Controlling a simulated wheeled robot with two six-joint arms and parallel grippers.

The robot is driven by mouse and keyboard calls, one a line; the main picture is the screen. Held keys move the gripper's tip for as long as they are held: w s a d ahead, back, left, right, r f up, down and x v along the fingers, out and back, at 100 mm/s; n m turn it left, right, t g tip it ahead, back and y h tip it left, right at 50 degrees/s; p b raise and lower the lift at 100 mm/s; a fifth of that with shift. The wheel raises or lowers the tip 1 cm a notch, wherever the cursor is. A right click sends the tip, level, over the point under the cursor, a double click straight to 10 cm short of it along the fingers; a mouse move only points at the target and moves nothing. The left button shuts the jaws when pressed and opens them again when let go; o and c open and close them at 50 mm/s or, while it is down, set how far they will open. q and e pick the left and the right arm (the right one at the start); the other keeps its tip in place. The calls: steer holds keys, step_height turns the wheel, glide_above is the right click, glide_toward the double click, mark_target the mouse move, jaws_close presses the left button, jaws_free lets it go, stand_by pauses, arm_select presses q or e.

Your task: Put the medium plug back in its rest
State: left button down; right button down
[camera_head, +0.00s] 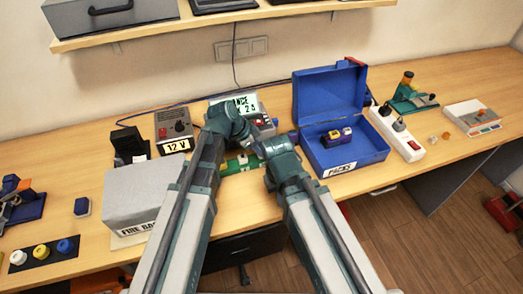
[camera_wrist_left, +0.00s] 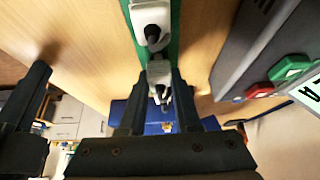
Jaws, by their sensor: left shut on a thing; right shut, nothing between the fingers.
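My left gripper (camera_wrist_left: 160,105) is shut on a small pale plug (camera_wrist_left: 159,72) in the left wrist view. The plug is at the edge of a green board (camera_wrist_left: 172,45); whether it touches the board I cannot tell. A white connector part with a dark centre (camera_wrist_left: 151,22) sits on the board just beyond the plug. In the head view the green board (camera_head: 238,165) lies between my two arms, and the plug is hidden there. My right gripper (camera_head: 258,147) is shut and empty, near the board's right side. Which part is the plug's rest I cannot tell.
A grey fire bag box (camera_head: 143,195) and a 12 V supply (camera_head: 172,130) stand left of the arms. A display device (camera_head: 245,103) is behind them. An open blue case (camera_head: 345,155) and a white power strip (camera_head: 397,130) stand right.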

arm_select(q)
steer(key=shift+s+f, duration=0.1)
steer(key=shift+f, duration=0.1)
arm_select(e)
steer(key=shift+s+f, duration=0.1)
steer(key=shift+f, duration=0.15)
